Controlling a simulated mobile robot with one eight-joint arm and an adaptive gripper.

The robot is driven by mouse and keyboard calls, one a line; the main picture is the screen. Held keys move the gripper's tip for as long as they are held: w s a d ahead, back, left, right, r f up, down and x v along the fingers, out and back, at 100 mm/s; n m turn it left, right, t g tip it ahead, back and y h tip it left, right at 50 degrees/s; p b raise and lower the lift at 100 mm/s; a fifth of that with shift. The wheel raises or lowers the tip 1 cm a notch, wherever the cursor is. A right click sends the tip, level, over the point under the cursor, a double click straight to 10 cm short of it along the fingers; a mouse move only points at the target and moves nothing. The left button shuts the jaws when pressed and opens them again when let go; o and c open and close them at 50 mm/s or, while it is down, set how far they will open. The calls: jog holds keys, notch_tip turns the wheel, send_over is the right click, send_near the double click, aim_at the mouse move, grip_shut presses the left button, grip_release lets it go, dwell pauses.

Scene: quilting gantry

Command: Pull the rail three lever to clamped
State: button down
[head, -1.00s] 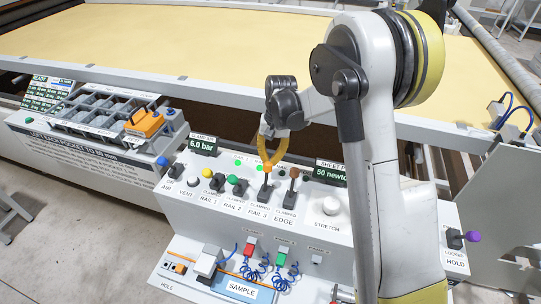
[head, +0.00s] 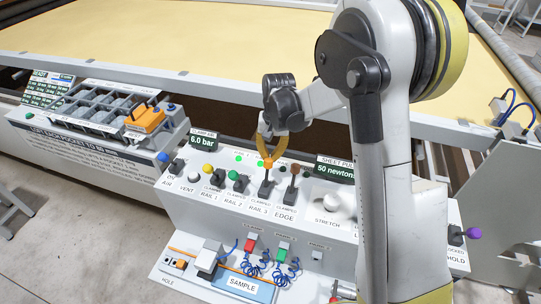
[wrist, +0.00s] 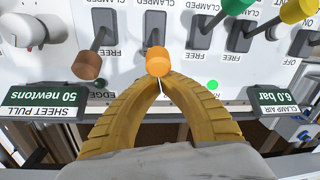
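The rail three lever has an orange knob (head: 268,164) on a dark stem. It also shows in the wrist view (wrist: 157,61), leaning to the FREE side, away from its CLAMPED label. My gripper (head: 266,161) has yellow ribbed fingers pointing down at this knob. In the wrist view, the fingertips (wrist: 159,82) come together with only a thin slit between them, right beside the knob. The knob does not appear between the fingers. I cannot tell whether the tips touch it.
A brown-knobbed EDGE lever (head: 294,170) stands close on the right. Green (head: 234,175) and yellow (head: 208,169) rail levers stand on the left. A white STRETCH knob (head: 332,202) is further right. The gantry beam (head: 215,84) runs behind the panel.

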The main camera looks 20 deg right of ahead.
jog(key=shift+s+a+r+t+h, duration=0.3)
jog(key=shift+s+a+t, duration=0.05)
jog(key=shift+s+t, duration=0.15)
jog(key=shift+s+a+r+t+h, duration=0.25)
jog(key=shift+s+a+t+h, duration=0.05)
jog(key=shift+s+t, duration=0.2)
jog(key=s+a+t+h+b, duration=0.1)
jog(key=t, duration=0.1)
jog(key=s+a+r+t+h+b, duration=0.1)
jog(key=s, duration=0.1)
jog(key=shift+a+t, duration=0.1)
jog(key=shift+t, duration=0.3)
jog(key=shift+s+a+b, duration=0.35)
jog(key=shift+s, duration=0.25)
jog(key=shift+s+a+b, duration=0.3)
jog(key=shift+s, duration=0.25)
jog(key=p, duration=0.4)
send_near(265, 167)
notch_tip(265, 167, up, 3)
jog(key=s+a, duration=0.2)
jog(key=shift+w+a+f, duration=0.15)
jog(key=shift+w+a, duration=0.05)
